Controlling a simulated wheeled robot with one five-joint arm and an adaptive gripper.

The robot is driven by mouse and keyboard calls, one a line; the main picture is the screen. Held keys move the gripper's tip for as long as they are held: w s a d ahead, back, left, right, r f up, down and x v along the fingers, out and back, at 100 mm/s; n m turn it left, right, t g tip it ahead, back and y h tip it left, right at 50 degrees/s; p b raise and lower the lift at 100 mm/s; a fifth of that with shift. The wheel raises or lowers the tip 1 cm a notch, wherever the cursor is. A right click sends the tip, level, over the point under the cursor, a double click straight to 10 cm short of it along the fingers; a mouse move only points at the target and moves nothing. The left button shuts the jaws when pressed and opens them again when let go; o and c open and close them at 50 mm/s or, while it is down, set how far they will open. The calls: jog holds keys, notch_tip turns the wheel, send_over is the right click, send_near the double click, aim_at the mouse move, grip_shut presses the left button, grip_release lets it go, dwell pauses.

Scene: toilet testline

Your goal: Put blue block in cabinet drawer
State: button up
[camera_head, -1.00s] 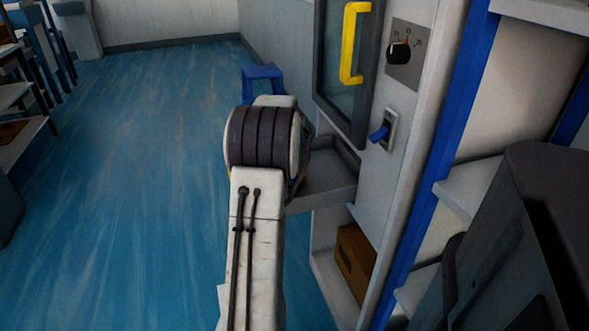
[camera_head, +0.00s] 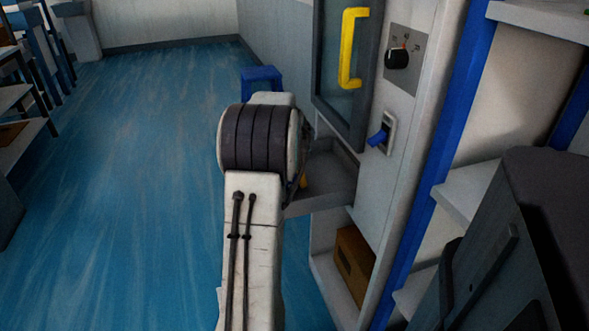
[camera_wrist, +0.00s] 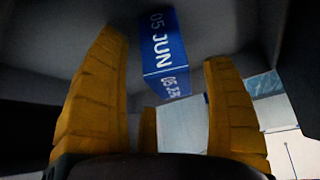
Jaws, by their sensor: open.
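The cabinet drawer (camera_head: 328,196) is a grey tray, pulled open below the glass door in the head view. The blue block (camera_wrist: 160,45), with white "05 JUN" lettering, shows in the wrist view against a grey surface (camera_wrist: 60,40) that looks like the drawer's inside. My gripper (camera_wrist: 167,55) has its yellow fingers spread apart, with the block seen between and beyond their tips. I cannot tell whether a finger touches it. In the head view my arm hides most of the gripper; a small yellow part (camera_head: 303,182) shows over the drawer. The block is hidden there.
Above the drawer are a glass door with a yellow handle (camera_head: 350,48), a black knob (camera_head: 397,58) and a blue switch (camera_head: 378,137). A brown box (camera_head: 354,262) sits in the open compartment below. A blue stool (camera_head: 261,79) stands beyond.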

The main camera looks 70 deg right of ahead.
jog(key=p+v, duration=0.4)
jog(key=v, duration=0.5)
jog(key=shift+r, duration=0.1)
dwell(0.5)
